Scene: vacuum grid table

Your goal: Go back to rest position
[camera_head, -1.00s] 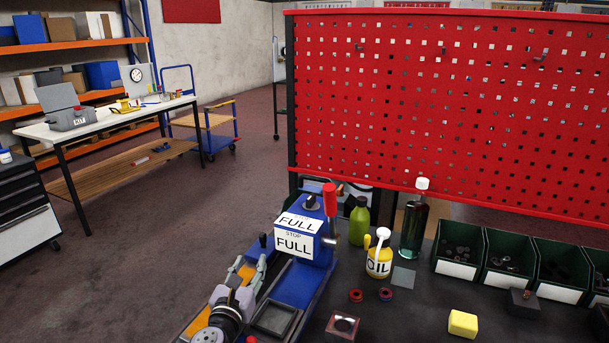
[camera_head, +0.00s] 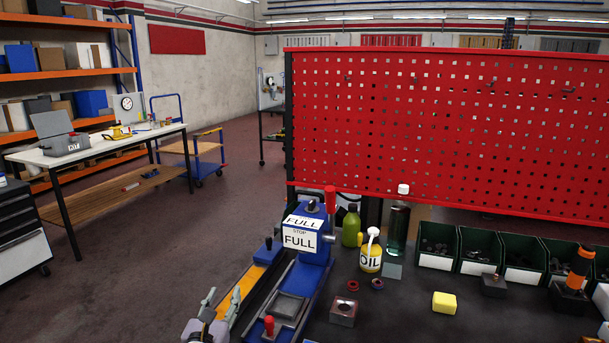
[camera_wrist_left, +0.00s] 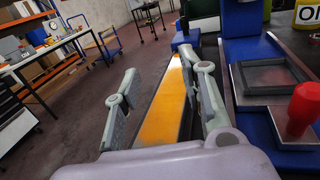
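My left gripper (camera_head: 224,303) shows at the bottom edge of the head view, left of the blue vacuum fixture (camera_head: 314,262) with the "FULL" labels. In the left wrist view its two grey fingers (camera_wrist_left: 160,75) stand apart with nothing between them. An orange strip (camera_wrist_left: 164,110) along the fixture lies beyond the fingers. A red-knobbed lever (camera_wrist_left: 301,108) stands at the right of that view, and also in the head view (camera_head: 269,326). My right gripper is in neither view.
A red perforated panel (camera_head: 450,140) stands behind. Open floor (camera_head: 150,270) lies to the left.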

